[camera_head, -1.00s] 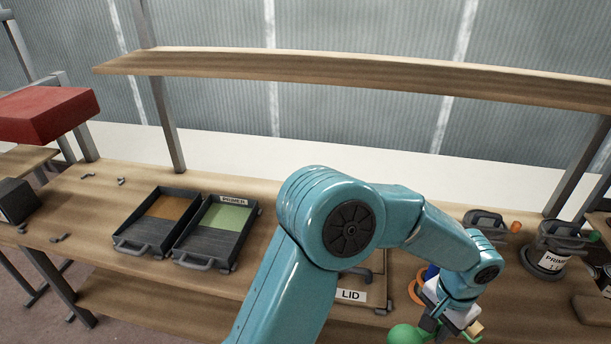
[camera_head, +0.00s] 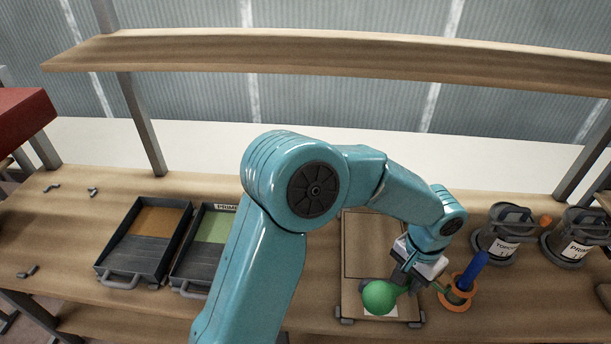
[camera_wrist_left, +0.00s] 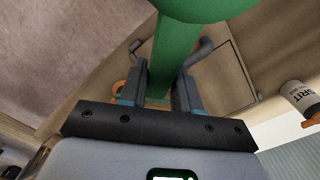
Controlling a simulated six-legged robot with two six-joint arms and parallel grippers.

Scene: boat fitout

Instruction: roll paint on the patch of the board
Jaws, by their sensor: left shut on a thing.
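My left gripper (camera_head: 404,277) is shut on a green tool (camera_head: 379,297) with a large rounded end. In the left wrist view, the green tool (camera_wrist_left: 165,60) stands between the two fingers (camera_wrist_left: 160,90). Whether it carries a roller cannot be told. The brown wooden board (camera_head: 362,232) lies on the bench under my left forearm and gripper. Its front label is partly covered by the green tool, and any patch is hard to make out. My right gripper is not in view.
A blue handle (camera_head: 473,268) stands in an orange ring (camera_head: 457,299) just right of the gripper. Two labelled cans, topcoat (camera_head: 498,246) and primer (camera_head: 572,249), stand farther right. A shelf (camera_head: 330,50) spans the back.

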